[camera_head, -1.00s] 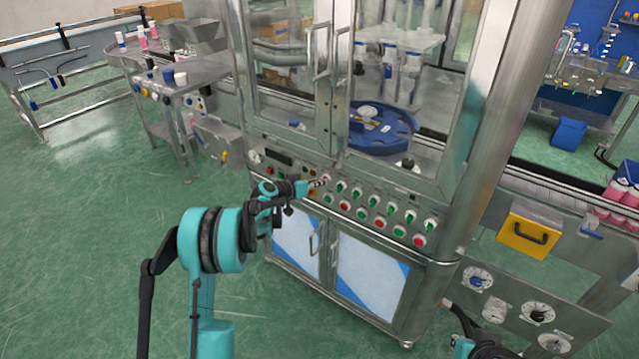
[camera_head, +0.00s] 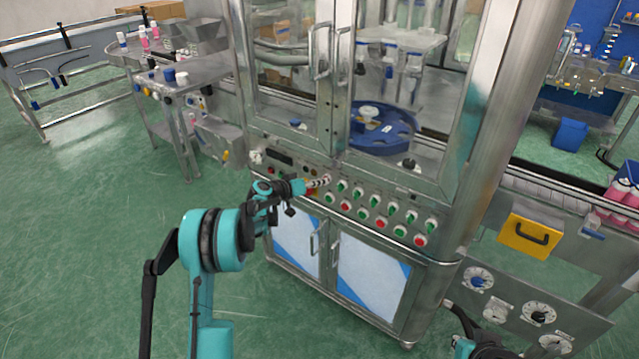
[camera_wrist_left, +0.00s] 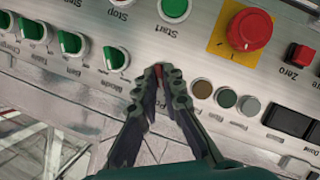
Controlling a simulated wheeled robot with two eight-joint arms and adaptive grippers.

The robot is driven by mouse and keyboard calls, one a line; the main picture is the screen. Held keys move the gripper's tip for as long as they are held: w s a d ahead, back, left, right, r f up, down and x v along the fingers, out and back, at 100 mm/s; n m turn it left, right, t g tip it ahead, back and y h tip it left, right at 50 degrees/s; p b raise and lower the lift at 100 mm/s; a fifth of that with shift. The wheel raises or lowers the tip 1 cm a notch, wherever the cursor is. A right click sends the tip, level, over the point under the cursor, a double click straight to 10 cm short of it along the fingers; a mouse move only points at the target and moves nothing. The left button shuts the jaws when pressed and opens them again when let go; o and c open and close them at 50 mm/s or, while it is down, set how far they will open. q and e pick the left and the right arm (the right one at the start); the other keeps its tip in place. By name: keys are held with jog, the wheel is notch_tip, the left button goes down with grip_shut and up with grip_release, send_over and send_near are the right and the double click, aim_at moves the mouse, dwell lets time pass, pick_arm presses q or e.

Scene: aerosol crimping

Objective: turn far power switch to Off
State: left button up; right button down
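My left gripper (camera_head: 323,181) reaches the front control panel (camera_head: 402,224) at the left end of a row of green knobs. In the left wrist view its two dark fingers (camera_wrist_left: 158,72) converge at the panel, with only a narrow gap between their tips. A small bit of red, apparently the far power switch (camera_wrist_left: 157,68), shows between the tips. The fingers hide most of it, so its setting cannot be read. Part of my right arm shows at the bottom edge in the head view, and its gripper state is unclear.
Green knobs (camera_wrist_left: 115,58) stand beside the fingers in the wrist view. A green Start button (camera_wrist_left: 175,8) and a red emergency button (camera_wrist_left: 250,30) on a yellow plate are close by. Glass doors above the panel enclose a blue round table (camera_head: 382,135).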

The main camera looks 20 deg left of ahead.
pick_arm(q)
jog(key=o, duration=0.4)
jog(key=v, duration=1.2)
jog(key=shift+d, duration=0.1)
